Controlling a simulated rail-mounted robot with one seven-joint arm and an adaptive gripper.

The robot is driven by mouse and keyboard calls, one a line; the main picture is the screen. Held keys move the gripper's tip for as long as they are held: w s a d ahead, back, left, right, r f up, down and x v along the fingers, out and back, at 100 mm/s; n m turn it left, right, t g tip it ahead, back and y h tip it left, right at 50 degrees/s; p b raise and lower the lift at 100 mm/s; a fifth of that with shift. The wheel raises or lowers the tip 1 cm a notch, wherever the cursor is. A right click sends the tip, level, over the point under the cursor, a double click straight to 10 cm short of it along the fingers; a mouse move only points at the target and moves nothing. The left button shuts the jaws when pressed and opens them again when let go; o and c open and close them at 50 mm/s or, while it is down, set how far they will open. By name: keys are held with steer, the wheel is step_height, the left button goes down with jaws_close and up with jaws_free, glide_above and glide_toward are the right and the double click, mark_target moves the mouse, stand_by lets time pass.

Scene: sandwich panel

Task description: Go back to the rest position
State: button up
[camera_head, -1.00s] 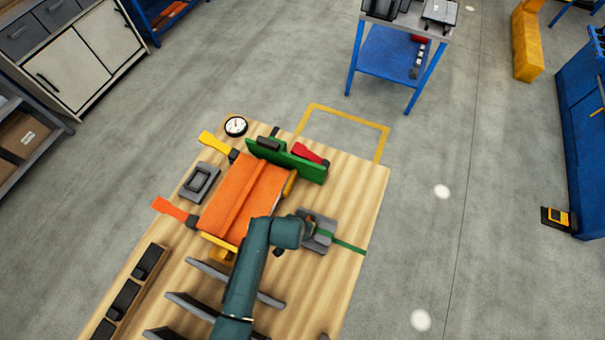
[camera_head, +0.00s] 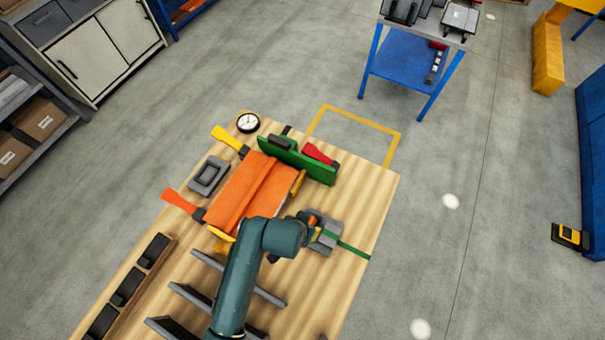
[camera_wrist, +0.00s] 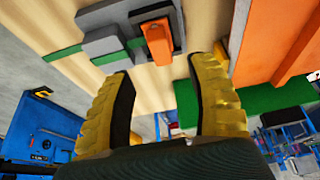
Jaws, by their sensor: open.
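My gripper shows in the wrist view (camera_wrist: 165,105) with its two yellow-and-black fingers spread wide and nothing between them. Ahead of the fingertips lies a grey block fixture (camera_wrist: 108,32) with an orange piece (camera_wrist: 158,42) on it. In the head view my teal arm reaches over the wooden table (camera_head: 335,290), and its wrist end hides most of the gripper. The grey fixture (camera_head: 325,240) is just right of the arm's end there. An orange panel (camera_head: 252,190) lies left of and beyond the arm, and also shows at the right of the wrist view (camera_wrist: 280,40).
A green upright plate (camera_head: 297,162) with a red clamp (camera_head: 320,154) stands at the panel's far end. Yellow (camera_head: 229,139) and orange (camera_head: 182,203) handles stick out on the left. A round gauge (camera_head: 248,122) sits at the far corner. Grey slats (camera_head: 237,278) lie near the arm.

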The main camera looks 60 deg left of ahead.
steer(key=v, duration=0.3)
stand_by(0.5)
